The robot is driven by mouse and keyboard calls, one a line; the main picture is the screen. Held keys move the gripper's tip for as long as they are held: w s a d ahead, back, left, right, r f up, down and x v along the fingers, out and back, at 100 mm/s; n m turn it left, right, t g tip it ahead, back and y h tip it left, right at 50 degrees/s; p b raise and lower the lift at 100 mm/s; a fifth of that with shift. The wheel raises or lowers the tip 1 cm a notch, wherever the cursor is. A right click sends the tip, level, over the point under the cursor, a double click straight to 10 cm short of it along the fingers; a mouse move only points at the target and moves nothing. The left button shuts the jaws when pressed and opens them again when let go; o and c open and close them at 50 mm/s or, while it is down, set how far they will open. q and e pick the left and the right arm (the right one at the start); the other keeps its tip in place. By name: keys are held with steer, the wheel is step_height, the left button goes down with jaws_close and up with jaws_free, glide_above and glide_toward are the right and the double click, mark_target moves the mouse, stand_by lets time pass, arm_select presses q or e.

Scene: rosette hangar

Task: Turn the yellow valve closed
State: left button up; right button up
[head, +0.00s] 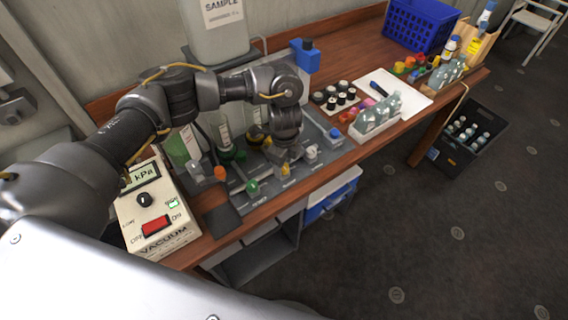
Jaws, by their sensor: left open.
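The yellow valve (286,170) sits near the front edge of a grey panel (232,196) on the wooden bench. It is small here, and I cannot tell how far its handle is turned. My left gripper (284,160) points down just above and behind it, with the jaws open. I cannot tell whether the fingers touch the valve. A green valve (252,187) and an orange one (220,173) are to its left. A white valve (311,152) and a blue one (334,133) are to its right. My right gripper is out of view.
A vacuum unit (180,236) with a red switch stands left of the panel. A large sample container (216,38) and clear vessels stand behind. Bottles in a tray (352,134), black-capped vials and a blue crate (395,25) are farther right.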

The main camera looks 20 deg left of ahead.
arm_select(q)
step_height(320, 180, up, 10)
steer(key=shift+r+b, duration=0.2)
steer(key=shift+b, duration=0.25)
steer(key=shift+d, duration=0.1)
